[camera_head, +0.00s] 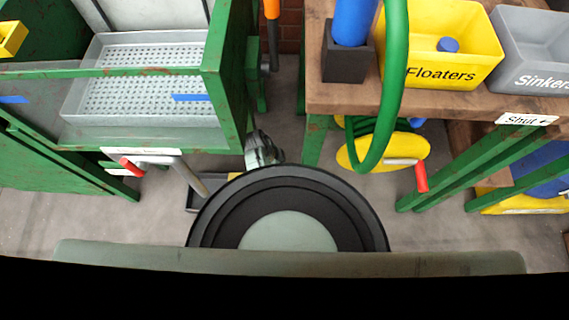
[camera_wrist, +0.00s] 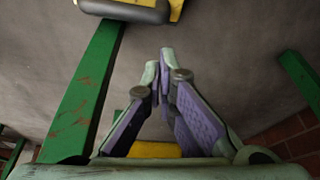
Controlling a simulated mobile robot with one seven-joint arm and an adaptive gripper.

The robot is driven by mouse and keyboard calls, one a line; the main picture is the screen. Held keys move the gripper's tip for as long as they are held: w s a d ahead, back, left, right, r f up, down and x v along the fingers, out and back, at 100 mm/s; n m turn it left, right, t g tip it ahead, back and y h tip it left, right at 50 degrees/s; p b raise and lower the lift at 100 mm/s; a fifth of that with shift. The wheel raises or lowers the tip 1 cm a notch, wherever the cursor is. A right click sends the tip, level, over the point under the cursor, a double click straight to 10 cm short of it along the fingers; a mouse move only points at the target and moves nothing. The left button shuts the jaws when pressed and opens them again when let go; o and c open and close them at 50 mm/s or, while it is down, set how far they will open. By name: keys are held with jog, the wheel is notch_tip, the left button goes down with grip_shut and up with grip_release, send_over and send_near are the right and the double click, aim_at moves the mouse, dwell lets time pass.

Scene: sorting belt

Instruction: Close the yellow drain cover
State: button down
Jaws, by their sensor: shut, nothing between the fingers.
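I cannot tell for sure which yellow part is the drain cover. A yellow disc (camera_head: 375,152) with a grey bar and red handle (camera_head: 421,177) shows beneath the wooden table in the head view, partly behind a green hose. Yellow surfaces also show low at the right (camera_head: 510,205) in the head view. In the wrist view a yellow piece lies behind my gripper's base (camera_wrist: 153,150), and another yellow edge is at the top (camera_wrist: 177,10). My gripper (camera_wrist: 159,58) is shut and empty, pointing over bare grey floor. It touches nothing that I can see.
A green frame with a perforated tray (camera_head: 145,85) stands at the left. The wooden table (camera_head: 345,97) at the right carries the yellow Floaters bin (camera_head: 455,45) and grey Sinkers bin (camera_head: 535,50). A green leg (camera_wrist: 90,85) stands left of my gripper in the wrist view.

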jog(key=x, duration=0.8)
jog(key=shift+d+f+b, duration=0.1)
jog(key=shift+f+b, duration=0.25)
